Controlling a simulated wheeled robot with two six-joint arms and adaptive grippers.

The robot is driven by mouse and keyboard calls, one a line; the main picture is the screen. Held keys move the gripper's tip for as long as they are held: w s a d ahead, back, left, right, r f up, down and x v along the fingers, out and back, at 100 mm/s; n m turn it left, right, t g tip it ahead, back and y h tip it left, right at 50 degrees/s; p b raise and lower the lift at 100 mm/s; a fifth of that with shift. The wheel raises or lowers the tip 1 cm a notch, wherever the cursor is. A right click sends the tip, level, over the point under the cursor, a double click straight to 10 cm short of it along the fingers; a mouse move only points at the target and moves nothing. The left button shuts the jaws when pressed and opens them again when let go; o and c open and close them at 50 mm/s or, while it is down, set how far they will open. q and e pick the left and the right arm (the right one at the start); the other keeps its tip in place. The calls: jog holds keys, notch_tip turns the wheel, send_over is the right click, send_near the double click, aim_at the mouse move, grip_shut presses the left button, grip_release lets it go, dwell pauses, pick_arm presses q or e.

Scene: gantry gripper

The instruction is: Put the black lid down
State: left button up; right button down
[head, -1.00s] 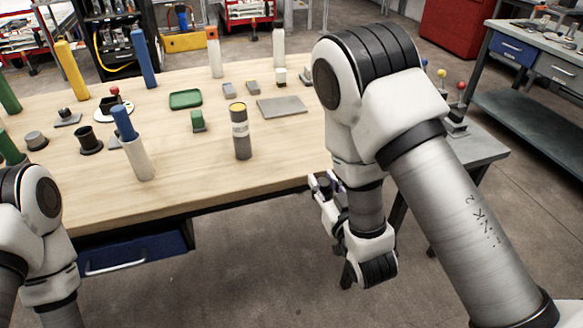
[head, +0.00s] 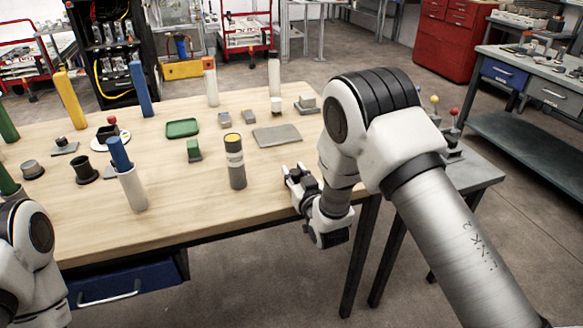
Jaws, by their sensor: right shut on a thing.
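My right gripper (head: 294,180) is over the front right edge of the wooden table (head: 200,215), its fingers pointing to the left. It is shut on a small dark thing between the fingers, which fits the black lid, but its shape is mostly hidden by the gripper. I cannot tell how high above the table it is. My left arm shows at the lower left, and its gripper is out of view.
Behind are a flat grey plate (head: 277,135), a green tray (head: 182,128) and a green block (head: 193,151). A white tube holding a blue rod (head: 119,152) stands further left. Bare tabletop lies around the gripper.

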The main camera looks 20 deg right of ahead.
jog(key=w, duration=0.2)
jog(key=shift+w+f, duration=0.15)
jog(key=shift+w, duration=0.25)
jog(key=shift+f, duration=0.2)
jog(key=shift+s+f, duration=0.1)
jog(key=c, duration=0.9)
grip_release()
jog(key=shift+o, duration=0.2)
